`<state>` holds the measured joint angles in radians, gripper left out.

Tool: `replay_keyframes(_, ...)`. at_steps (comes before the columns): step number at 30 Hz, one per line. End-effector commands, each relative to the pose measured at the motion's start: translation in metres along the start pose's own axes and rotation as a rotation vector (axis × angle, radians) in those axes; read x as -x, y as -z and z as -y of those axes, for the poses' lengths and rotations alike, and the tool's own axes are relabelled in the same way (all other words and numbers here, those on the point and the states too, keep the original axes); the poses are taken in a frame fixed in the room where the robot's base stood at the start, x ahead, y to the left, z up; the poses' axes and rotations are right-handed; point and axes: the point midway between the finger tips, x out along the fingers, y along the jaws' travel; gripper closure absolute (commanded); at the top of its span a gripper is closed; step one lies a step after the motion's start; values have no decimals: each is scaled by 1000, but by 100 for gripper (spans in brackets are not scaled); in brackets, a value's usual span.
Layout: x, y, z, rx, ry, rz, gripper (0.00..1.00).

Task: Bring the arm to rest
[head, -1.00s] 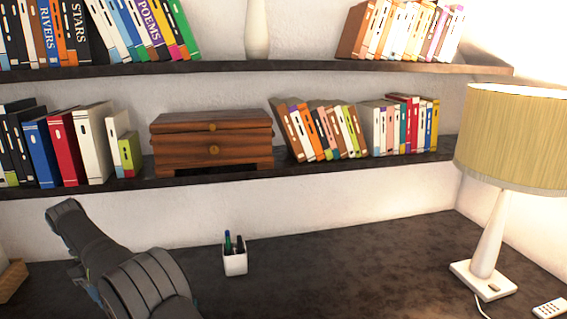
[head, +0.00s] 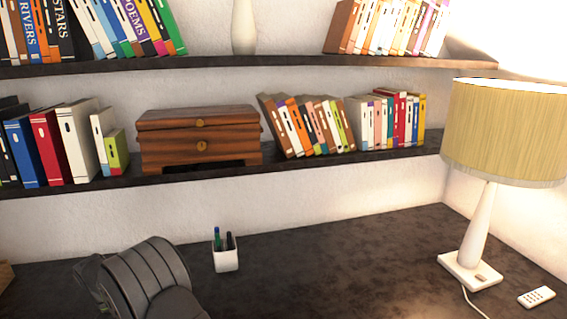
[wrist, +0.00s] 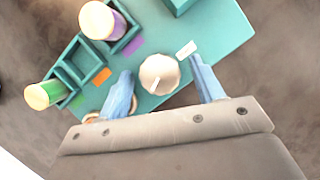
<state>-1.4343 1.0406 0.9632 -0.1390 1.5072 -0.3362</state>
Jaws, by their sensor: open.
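My arm (head: 140,283) shows at the bottom left of the head view as dark grey segments; its gripper end is out of that view. In the wrist view my gripper (wrist: 160,68) is open, with two blue fingers apart. A round cream-topped object (wrist: 159,74) shows between the fingers in the picture; I cannot tell how far below them it is. It stands on a teal board (wrist: 215,40), and neither finger clearly touches it.
The board has compartments at left, a purple-sided cylinder (wrist: 102,20) and a green-sided one (wrist: 44,95). On the dark desk (head: 330,260) stand a pen cup (head: 226,255), a lamp (head: 480,225) and a remote (head: 536,296). Shelves with books and a wooden box (head: 200,140) are behind.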

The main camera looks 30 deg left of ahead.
Motion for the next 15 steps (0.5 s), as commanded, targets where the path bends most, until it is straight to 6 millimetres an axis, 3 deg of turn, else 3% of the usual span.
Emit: replay_keyframes(15, 1, -1, -4, -476, 197, 0, 39)
